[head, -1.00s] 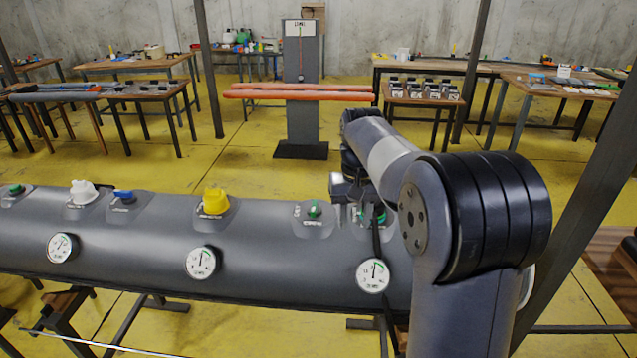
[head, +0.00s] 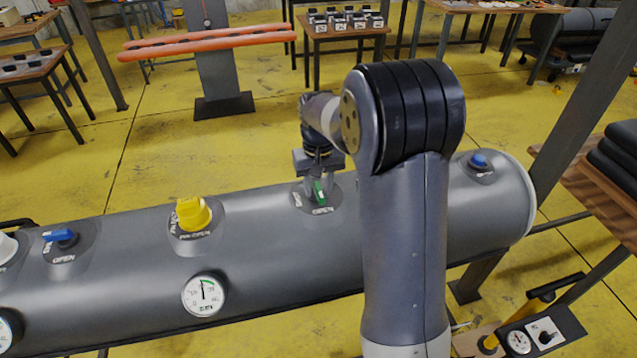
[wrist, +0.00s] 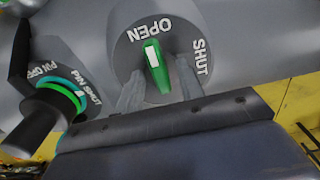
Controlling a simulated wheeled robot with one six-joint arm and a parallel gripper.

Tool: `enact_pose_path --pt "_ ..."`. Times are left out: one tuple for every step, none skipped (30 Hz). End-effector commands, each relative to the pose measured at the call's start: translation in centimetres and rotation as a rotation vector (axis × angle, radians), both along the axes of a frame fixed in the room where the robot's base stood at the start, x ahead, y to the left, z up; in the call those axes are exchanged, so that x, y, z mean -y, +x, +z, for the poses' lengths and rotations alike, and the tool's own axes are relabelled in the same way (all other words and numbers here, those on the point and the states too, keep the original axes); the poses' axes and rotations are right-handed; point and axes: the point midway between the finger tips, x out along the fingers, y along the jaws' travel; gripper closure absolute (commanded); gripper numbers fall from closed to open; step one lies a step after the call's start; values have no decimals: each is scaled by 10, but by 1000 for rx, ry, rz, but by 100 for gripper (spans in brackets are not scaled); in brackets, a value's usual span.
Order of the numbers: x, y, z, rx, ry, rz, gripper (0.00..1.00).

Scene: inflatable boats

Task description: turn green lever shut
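The green lever (wrist: 156,68) stands on a round grey plate (wrist: 125,57) in the wrist view. Its white-marked end points toward the word OPEN; the word SHUT is to the right. My gripper (wrist: 160,85) has its two fingers apart, one on each side of the lever, with small gaps visible. In the head view the green lever (head: 319,192) shows on top of the grey boat tube (head: 270,235), with my gripper (head: 318,190) coming down on it from above.
A yellow cap (head: 193,214), a blue lever (head: 60,236) and a gauge (head: 204,294) are along the tube. A blue knob (head: 479,160) is near its right end.

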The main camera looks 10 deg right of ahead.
Motion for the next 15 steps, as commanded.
enact_pose_path --pt "0 0 0 0 0 0 64" --pt "0 0 0 0 0 0 64" --pt "0 0 0 0 0 0 64" --pt "0 0 0 0 0 0 64" --pt "0 0 0 0 0 0 64" --pt "0 0 0 0 0 0 67" --pt "0 0 0 0 0 0 69" --pt "0 0 0 0 0 0 72" --pt "0 0 0 1 0 0 75" --pt "0 0 0 1 0 0 78" --pt "0 0 0 1 0 0 80" --pt "0 0 0 1 0 0 83" --pt "0 0 0 1 0 0 86" --pt "0 0 0 1 0 0 88" --pt "0 0 0 1 0 0 91"
